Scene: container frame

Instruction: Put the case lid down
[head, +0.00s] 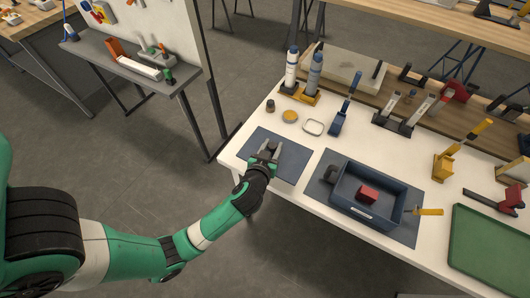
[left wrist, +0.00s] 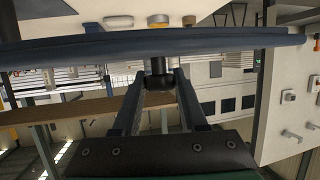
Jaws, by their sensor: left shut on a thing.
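The case lid (head: 288,161) is a flat dark blue panel at the left end of the white table. My left gripper (head: 266,151) is above it, shut on its dark knob (left wrist: 159,76). In the left wrist view the lid (left wrist: 230,44) shows edge-on as a long bar across the fingers. I cannot tell whether the lid touches the table. The open dark blue case (head: 352,211) stands to the right on a grey-blue mat (head: 398,234), with a red block (head: 368,194) inside. My right gripper is not in view.
Behind the lid stand a small dark jar (head: 270,105), a yellow disc (head: 290,116) and a pale ring frame (head: 313,127). Two bottles (head: 292,68) stand farther back. A green tray (head: 490,254) is at the far right. A narrow white strip separates lid and mat.

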